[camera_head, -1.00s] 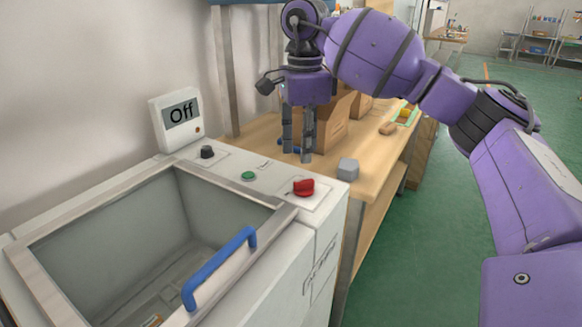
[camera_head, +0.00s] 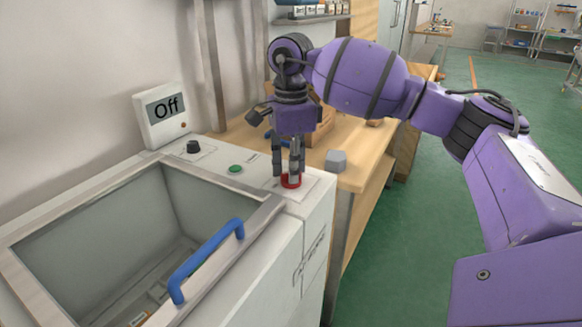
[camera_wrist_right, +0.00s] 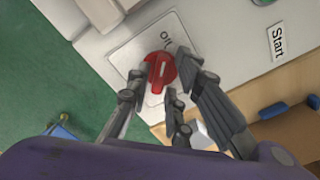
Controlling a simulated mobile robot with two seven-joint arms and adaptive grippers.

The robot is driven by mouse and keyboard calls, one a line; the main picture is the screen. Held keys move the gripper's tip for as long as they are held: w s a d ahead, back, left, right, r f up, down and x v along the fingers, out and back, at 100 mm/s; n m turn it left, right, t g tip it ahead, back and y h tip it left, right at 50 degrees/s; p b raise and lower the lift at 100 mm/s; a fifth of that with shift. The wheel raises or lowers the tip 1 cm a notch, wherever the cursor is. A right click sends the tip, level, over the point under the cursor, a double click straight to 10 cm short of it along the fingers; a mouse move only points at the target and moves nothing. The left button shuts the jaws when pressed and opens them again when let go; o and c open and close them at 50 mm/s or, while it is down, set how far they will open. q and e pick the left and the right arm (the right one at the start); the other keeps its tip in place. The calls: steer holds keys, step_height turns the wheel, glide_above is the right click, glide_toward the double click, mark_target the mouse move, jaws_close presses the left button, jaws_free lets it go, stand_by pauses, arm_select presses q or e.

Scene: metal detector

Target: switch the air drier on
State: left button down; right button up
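The air drier is a white machine (camera_head: 315,205) with a display (camera_head: 162,112) that reads "Off". A red rotary knob (camera_head: 291,182) sits on its top near the right corner. My right gripper (camera_head: 288,172) points down at the knob, its fingers partly covering it. In the right wrist view the red knob (camera_wrist_right: 160,73) has a pale line across it and a marked plate behind it. The right fingertips (camera_wrist_right: 168,78) are spread on both sides of the knob; whether they touch it I cannot tell. My left gripper is out of view.
A green button (camera_head: 235,169) and a black knob (camera_head: 193,147) share the machine's top. A blue handle (camera_head: 207,262) stands by the open basin. A grey block (camera_head: 336,161) lies on the wooden table (camera_head: 362,172) beside the machine. A "Start" label (camera_wrist_right: 277,45) shows in the wrist view.

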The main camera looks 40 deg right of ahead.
steer(key=shift+c, duration=1.4)
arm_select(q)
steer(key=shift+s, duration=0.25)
arm_select(e)
jaws_close()
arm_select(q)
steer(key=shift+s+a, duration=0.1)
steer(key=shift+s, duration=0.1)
